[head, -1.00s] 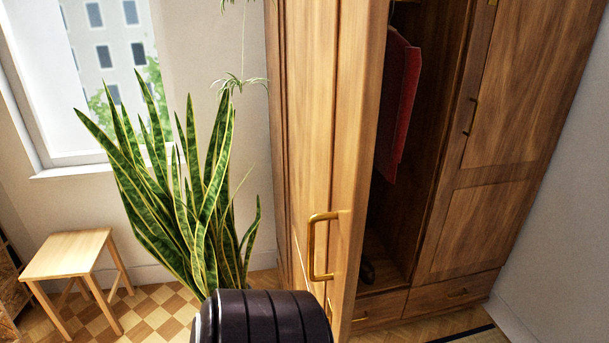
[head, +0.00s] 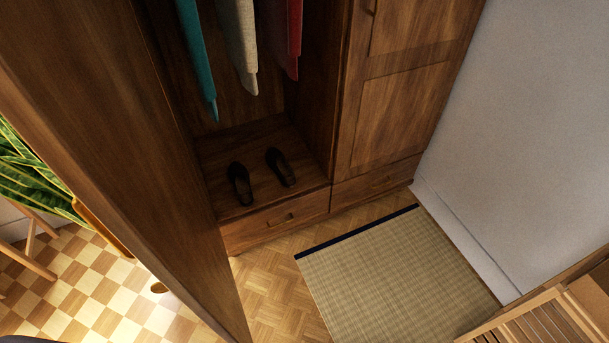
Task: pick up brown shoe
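Two dark shoes stand side by side on the floor board of the open wardrobe (head: 225,212). The left shoe (head: 240,184) and the right shoe (head: 281,167) look dark brown to black; the shade is hard to tell in the shadow. They are a little apart from each other, and nothing touches them from above. Neither of my grippers shows in the head view.
The open wardrobe door (head: 130,150) stands at the left. Teal (head: 199,60), beige (head: 238,45) and red (head: 293,40) clothes hang above the shoes. Closed drawers (head: 285,217) lie below. A tatami mat (head: 390,270) covers the floor, with a wooden slatted piece (head: 545,325) at the lower right.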

